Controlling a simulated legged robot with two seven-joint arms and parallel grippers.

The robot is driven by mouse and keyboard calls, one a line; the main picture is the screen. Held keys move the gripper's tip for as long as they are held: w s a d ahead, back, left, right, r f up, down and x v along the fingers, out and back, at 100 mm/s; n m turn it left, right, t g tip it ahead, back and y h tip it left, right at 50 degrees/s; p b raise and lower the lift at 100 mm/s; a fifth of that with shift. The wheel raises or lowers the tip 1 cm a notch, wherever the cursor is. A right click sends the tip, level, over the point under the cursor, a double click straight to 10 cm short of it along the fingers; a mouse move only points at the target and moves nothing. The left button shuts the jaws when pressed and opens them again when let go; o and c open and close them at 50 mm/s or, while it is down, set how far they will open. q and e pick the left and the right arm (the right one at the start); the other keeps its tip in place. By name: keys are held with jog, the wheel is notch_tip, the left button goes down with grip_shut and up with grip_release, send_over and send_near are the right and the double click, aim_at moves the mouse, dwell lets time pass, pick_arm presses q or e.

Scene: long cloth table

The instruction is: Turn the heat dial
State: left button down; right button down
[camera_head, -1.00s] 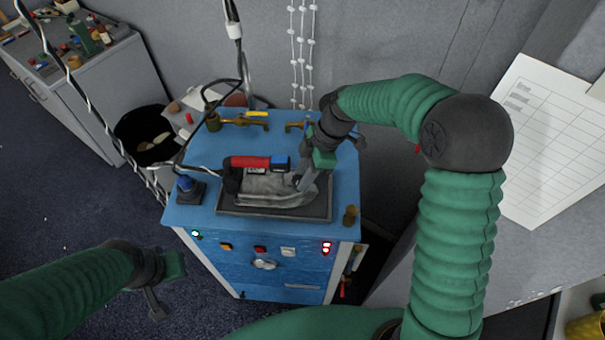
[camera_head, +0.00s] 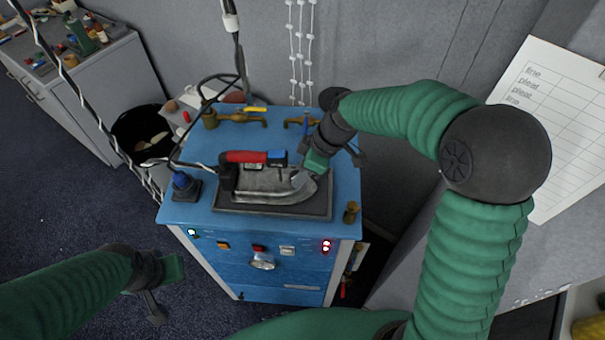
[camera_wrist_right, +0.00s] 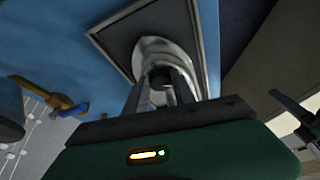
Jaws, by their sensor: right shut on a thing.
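My right gripper (camera_head: 299,179) is at the right, nose end of the iron. In the right wrist view its two fingers close around a small dark round knob (camera_wrist_right: 161,78) on the iron; whether this is the heat dial is not clear. A silver dial (camera_head: 262,265) sits on the cabinet's front panel, untouched. My left gripper (camera_head: 156,306) hangs at the lower left, away from everything; its opening is hidden.
Brass taps (camera_head: 236,119) stand along the back of the blue cabinet (camera_head: 345,185). A blue knob on a dark base (camera_head: 185,186) is at its left. Cables hang left of the iron. A black bin (camera_head: 140,133) stands behind left.

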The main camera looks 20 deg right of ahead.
jog(key=shift+a+m+t, duration=0.1)
jog(key=shift+m+t, duration=0.2)
jog(key=shift+m, duration=0.7)
jog(key=shift+s+a+m+t+h+b, duration=0.1)
jog(key=shift+m+t+h+b, duration=0.3)
jog(key=shift+m, duration=0.5)
jog(key=shift+a+r+m+h+p, duration=0.15)
jog(key=shift+m+h+p, duration=0.3)
jog(key=shift+m, duration=0.75)
jog(key=shift+m+t+h+p, duration=0.4)
jog(key=shift+m+h, duration=0.05)
jog(key=shift+m, duration=0.65)
jog(key=shift+s, duration=0.1)
jog(key=c, duration=1)
grip_release()
jog(key=shift+c, duration=0.2)
